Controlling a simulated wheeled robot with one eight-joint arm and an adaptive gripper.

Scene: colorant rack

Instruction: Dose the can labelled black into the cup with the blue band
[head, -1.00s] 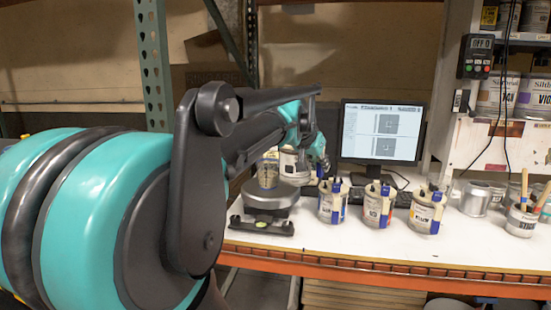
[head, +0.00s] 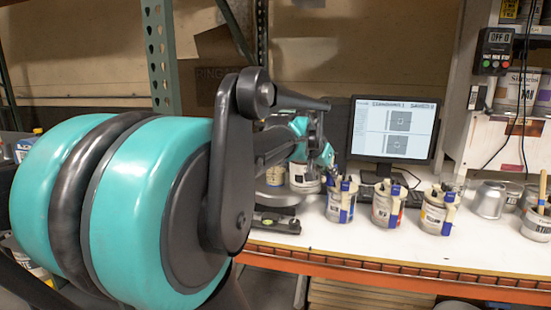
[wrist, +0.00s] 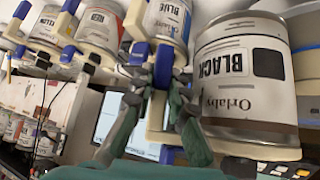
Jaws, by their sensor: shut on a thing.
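The can labelled black (wrist: 238,75) fills the right of the wrist view, its label upside down there like those of the other cans. My gripper (wrist: 162,72) is shut on a blue handle part beside its cream lid. In the head view the held can (head: 304,178) stands roughly upright just right of the scale; whether its base touches the table is unclear. My gripper (head: 326,160) is at its right side. A cup (head: 275,176) stands on the scale (head: 275,194), partly behind my arm; its band cannot be made out.
Cans labelled blue (wrist: 168,20), red (wrist: 97,22) and yellow (wrist: 48,25) stand in a row. The monitor (head: 393,130) is behind them. A metal can (head: 488,199) and a can of brushes (head: 538,222) are at right. White tabletop is free in front of the row.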

